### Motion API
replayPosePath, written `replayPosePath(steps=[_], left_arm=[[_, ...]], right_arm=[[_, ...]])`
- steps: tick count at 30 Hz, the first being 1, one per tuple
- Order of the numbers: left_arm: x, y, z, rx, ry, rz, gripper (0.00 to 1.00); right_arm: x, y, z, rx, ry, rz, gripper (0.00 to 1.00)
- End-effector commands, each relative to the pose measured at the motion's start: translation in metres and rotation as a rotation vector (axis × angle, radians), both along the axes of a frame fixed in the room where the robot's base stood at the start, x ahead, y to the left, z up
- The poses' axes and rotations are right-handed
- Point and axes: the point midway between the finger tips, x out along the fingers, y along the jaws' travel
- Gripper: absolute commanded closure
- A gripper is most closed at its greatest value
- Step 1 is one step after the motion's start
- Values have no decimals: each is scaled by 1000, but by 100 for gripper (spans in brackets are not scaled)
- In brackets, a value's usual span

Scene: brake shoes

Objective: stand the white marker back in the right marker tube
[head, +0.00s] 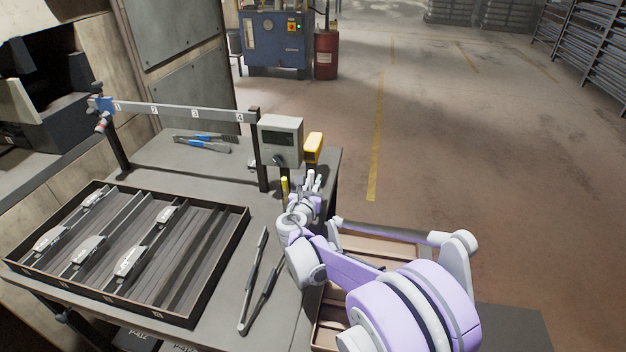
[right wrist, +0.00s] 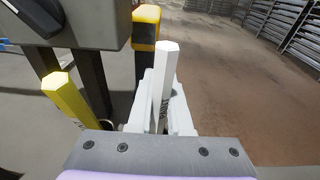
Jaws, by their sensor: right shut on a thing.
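The white marker (right wrist: 165,75) stands nearly upright between the fingers of my right gripper (right wrist: 160,112) in the right wrist view. In the head view my right gripper (head: 309,190) is over the table's right side, shut on this marker, whose white tip (head: 310,175) shows small. A yellow marker (right wrist: 68,98) stands to its left in the right wrist view; it also shows in the head view (head: 285,187). The marker tubes are hidden or too small to make out, and so is the white marker's lower end. My left gripper is not in view.
A grey box (head: 281,140) on a post and a yellow device (head: 313,148) stand just behind the gripper. A divided tray (head: 200,283) with several metal parts lies left. A long dark tool (head: 258,285) lies in front. Blue-handled pliers (head: 203,142) lie behind.

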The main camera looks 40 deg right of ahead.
Motion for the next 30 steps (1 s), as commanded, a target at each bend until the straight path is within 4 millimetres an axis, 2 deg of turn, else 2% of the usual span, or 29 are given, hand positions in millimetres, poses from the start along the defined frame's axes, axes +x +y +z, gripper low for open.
replayPosePath(steps=[7, 8, 13, 23, 26, 30], left_arm=[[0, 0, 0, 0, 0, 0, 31], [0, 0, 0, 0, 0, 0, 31], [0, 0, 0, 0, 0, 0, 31], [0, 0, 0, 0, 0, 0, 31], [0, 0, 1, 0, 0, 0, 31], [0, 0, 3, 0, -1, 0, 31]], right_arm=[[0, 0, 0, 0, 0, 0, 100], [0, 0, 0, 0, 0, 0, 77], [0, 0, 0, 0, 0, 0, 48], [-1, 2, 0, 0, 0, 1, 48], [-7, 10, 2, 0, 0, 2, 48], [-24, 31, 6, 0, 0, 4, 48]])
